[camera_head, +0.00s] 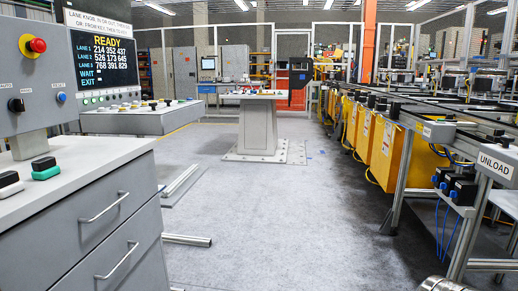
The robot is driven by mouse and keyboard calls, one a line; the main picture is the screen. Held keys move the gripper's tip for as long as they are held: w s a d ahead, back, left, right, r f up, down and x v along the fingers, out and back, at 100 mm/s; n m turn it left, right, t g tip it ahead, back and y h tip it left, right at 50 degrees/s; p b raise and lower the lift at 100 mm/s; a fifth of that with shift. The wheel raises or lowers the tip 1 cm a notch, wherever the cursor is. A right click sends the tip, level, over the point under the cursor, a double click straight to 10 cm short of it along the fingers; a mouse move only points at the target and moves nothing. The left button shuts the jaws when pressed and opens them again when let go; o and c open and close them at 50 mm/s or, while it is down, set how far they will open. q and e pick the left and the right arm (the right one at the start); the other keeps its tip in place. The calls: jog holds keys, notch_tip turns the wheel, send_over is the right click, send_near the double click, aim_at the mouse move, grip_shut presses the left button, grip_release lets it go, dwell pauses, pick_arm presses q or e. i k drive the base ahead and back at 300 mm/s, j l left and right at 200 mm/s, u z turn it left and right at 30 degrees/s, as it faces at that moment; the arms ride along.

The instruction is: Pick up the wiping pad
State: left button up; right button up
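Two small pad-like blocks lie on the light top of the grey drawer cabinet (105,225) at the left. One is a block with a black top and a green base (45,169). The other is a block with a black top and a pale base (9,182), at the left edge of the picture. They lie apart from each other. I cannot tell for sure which one is the wiping pad. Neither of my grippers shows in the head view.
A grey control box (38,75) with a red knob rises above the cabinet, beside a lane display (103,60). A conveyor line with yellow panels (385,150) runs along the right, with an UNLOAD sign (496,166). A pedestal table (258,130) stands ahead. The floor between is mostly clear.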

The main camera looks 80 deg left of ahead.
aim_at(44, 169)
jog(key=u, duration=4.05)
